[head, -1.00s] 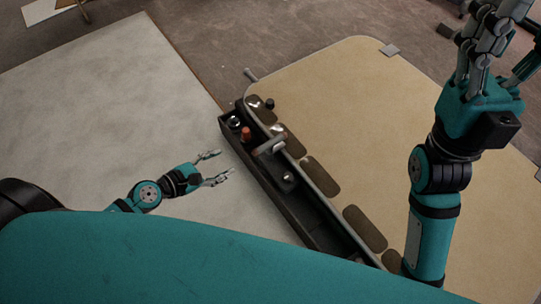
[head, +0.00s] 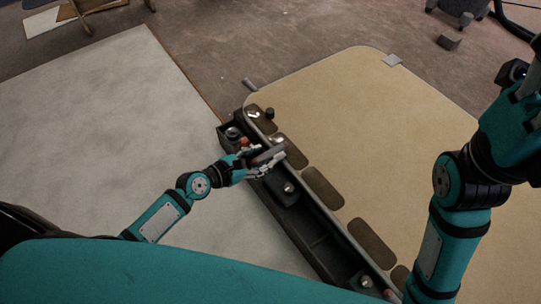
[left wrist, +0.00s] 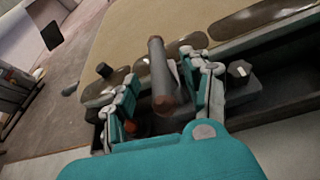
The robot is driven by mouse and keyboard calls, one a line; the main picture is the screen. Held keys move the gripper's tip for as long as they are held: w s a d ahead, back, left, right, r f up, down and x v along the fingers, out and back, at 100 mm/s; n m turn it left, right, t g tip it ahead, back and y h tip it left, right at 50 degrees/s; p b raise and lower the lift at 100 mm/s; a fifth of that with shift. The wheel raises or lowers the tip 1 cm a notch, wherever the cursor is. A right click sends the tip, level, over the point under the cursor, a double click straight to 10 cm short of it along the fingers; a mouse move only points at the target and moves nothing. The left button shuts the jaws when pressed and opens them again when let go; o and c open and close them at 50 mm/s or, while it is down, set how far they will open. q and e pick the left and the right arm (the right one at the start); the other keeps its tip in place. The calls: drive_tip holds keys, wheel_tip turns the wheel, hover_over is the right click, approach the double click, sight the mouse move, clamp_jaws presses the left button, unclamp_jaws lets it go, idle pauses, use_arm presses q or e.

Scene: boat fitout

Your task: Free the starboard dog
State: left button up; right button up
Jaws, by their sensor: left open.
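A dog handle (head: 268,156), a grey bar with a brown end, stands on the dark rail along the edge of the tan hatch panel (head: 370,120). My left gripper (head: 262,164) is at this handle with its fingers open. In the left wrist view the handle (left wrist: 160,72) lies between the two spread fingers of the left gripper (left wrist: 164,98); I cannot tell whether either finger touches it. An orange knob (head: 244,143) sits just beyond the gripper, partly hidden. My right gripper (head: 533,85) is at the right edge, mostly cut off.
Brown oval pads (head: 322,187) line the panel edge. A small black knob (head: 269,113) stands near the far corner. A pale flat surface (head: 100,130) lies clear to the left.

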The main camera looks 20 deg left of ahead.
sight(270, 154)
use_arm(q)
drive_tip(key=shift+b+x, duration=0.6)
drive_tip(key=shift+x, duration=1.5)
drive_tip(key=shift+c, duration=0.3)
